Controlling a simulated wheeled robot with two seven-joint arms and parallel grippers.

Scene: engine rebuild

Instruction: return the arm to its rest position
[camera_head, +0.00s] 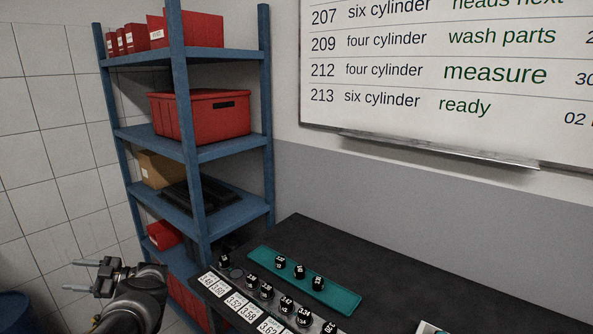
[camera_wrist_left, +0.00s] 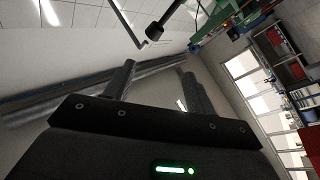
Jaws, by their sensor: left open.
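My left gripper (camera_head: 76,277) is at the lower left of the head view, left of the black bench and in front of the blue shelf. Its two fingers point left and stand apart, with nothing between them. In the left wrist view the open fingers (camera_wrist_left: 157,88) also show empty, with the ceiling, a wall and windows beyond them. My right gripper is in neither view.
A black bench (camera_head: 450,270) holds a teal tray (camera_head: 340,296) with several small black cylinders and white number cards (camera_head: 236,302). A blue shelf (camera_head: 188,120) with red bins (camera_head: 215,112) stands behind. A blue drum (camera_head: 14,310) is at far left.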

